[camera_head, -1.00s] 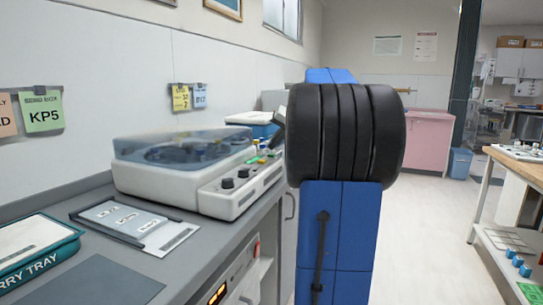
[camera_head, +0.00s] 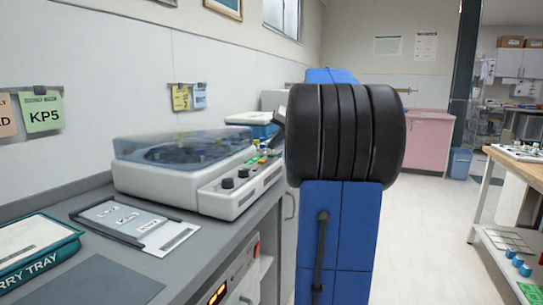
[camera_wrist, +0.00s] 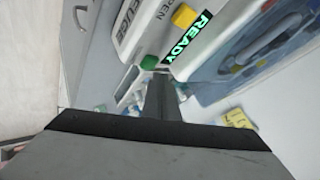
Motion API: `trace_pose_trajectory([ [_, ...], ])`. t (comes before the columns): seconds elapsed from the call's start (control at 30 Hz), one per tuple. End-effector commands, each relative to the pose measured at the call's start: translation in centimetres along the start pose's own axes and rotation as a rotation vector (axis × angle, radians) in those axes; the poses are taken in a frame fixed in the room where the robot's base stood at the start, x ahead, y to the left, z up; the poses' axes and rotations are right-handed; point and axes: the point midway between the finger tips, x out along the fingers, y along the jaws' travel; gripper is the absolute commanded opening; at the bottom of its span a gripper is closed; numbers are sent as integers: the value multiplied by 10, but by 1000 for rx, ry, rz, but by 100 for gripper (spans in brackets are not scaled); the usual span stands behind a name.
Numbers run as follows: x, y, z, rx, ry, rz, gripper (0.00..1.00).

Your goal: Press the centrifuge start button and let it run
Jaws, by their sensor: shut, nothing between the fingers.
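The centrifuge (camera_head: 165,182) is a white bench machine with a clear bluish lid, closed, on the grey counter at the left. Its sloped front panel carries black knobs and small coloured buttons. In the wrist view, the green button (camera_wrist: 149,62) is beside a lit display (camera_wrist: 187,38) reading READY, with a yellow button (camera_wrist: 184,17) beyond, near the word OPEN. My gripper (camera_wrist: 160,78) is shut and empty, its tips close to the green button; I cannot tell whether they touch it. In the head view, my arm hides most of the gripper beside the panel's far end.
A flat grey tray with labelled cards (camera_head: 128,215) and a teal carry tray (camera_head: 38,262) lie on the counter nearer me. A wooden bench (camera_head: 512,160) is at the right, with clear floor between.

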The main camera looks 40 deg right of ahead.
Motion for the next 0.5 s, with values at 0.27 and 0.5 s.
trace_pose_trajectory([
  [0.27, 1, 1, 1, 0, 0, 0, 0],
  [0.5, 5, 4, 4, 0, -1, 0, 0],
])
